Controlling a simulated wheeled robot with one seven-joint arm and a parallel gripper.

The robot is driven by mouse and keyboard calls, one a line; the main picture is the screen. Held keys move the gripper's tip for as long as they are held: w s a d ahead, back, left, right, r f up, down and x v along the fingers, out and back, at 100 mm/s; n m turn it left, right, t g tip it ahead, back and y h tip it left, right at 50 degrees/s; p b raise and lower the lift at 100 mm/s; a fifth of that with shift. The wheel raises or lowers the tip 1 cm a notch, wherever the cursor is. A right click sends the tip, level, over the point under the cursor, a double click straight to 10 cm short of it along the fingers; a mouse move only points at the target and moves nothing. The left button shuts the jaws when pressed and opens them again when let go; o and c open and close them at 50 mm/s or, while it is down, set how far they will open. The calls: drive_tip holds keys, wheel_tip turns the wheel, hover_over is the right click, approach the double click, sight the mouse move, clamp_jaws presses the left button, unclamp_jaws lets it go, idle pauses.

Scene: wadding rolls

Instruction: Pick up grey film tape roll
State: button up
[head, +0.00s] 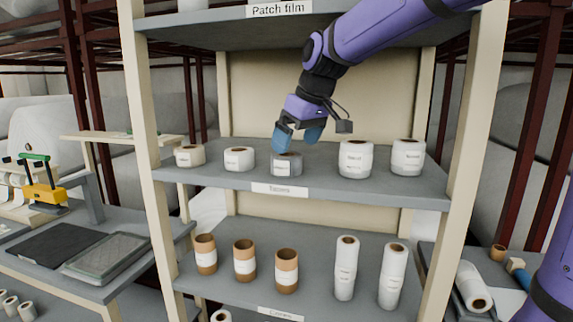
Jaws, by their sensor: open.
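The grey film tape roll (287,164) stands on the middle shelf, in the centre of a row of rolls, with a white label on its front. My gripper (297,138) is open, with blue fingertips, and points down just above and behind the roll's top. The left fingertip overlaps the roll's upper edge in the picture. I cannot tell whether it touches the roll.
White rolls (239,159) and (190,156) stand to the left, and larger white rolls (355,160) and (408,157) to the right. The shelf board (325,183) has bare gaps between them. Brown cores (245,260) stand below.

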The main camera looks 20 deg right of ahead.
sight(286, 157)
drive_tip(key=shift+w+a, duration=0.3)
drive_tip(key=shift+w, duration=0.2)
drive_tip(key=x, duration=0.5)
drive_tip(key=shift+c, duration=0.5)
drive_tip(key=shift+r, duration=0.1)
drive_tip(key=c, duration=0.9)
